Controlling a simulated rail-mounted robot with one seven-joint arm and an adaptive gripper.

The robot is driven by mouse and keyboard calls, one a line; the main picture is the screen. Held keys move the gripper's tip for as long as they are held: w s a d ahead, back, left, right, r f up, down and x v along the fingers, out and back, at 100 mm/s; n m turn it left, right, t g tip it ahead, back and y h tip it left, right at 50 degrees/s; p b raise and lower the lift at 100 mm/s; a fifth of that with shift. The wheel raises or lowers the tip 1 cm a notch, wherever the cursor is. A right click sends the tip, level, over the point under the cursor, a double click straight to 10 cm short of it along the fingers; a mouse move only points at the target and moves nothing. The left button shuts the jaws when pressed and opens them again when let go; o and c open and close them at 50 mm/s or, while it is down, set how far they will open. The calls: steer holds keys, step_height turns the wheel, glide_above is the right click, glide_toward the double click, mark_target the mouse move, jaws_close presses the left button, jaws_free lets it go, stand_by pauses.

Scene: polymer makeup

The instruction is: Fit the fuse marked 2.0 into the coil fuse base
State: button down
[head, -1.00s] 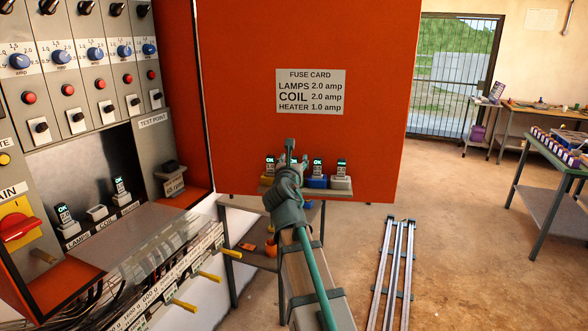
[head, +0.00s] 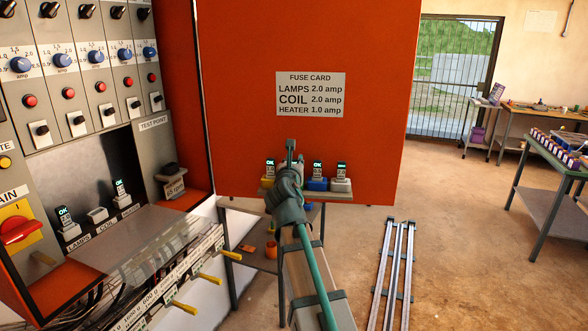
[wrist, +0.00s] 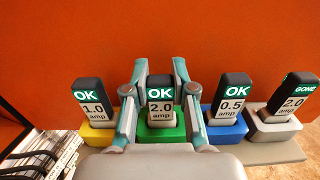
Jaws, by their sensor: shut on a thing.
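My gripper (wrist: 160,102) is shut on the fuse marked 2.0 with an OK label (wrist: 160,98). In the wrist view this fuse stands upright in or just over a green holder (wrist: 156,132); I cannot tell whether it is seated. In the head view my gripper (head: 291,163) is at the shelf under the orange panel and hides the held fuse. The coil fuse base (head: 97,214) is the white base between the lamps fuse (head: 65,219) and heater fuse (head: 121,190), at left inside the cabinet. It shows no fuse in it.
On the shelf (wrist: 262,152) stand fuses marked 1.0 OK (wrist: 93,101), 0.5 OK (wrist: 232,98) and 2.0 GONE (wrist: 293,97), close beside my fingers. A fuse card (head: 310,93) reads coil 2.0 amp. A clear cover (head: 160,250) lies below the fuse bases.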

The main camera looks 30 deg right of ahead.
steer(key=shift+r, duration=0.1)
steer(key=shift+w+r, duration=0.1)
steer(key=shift+r, duration=0.7)
steer(key=s+a+r+b, duration=0.3)
steer(key=s+a+r, duration=0.1)
steer(key=s+r, duration=0.7)
steer(key=s, duration=0.2)
steer(key=shift+s, duration=0.3)
steer(key=shift+r, duration=0.1)
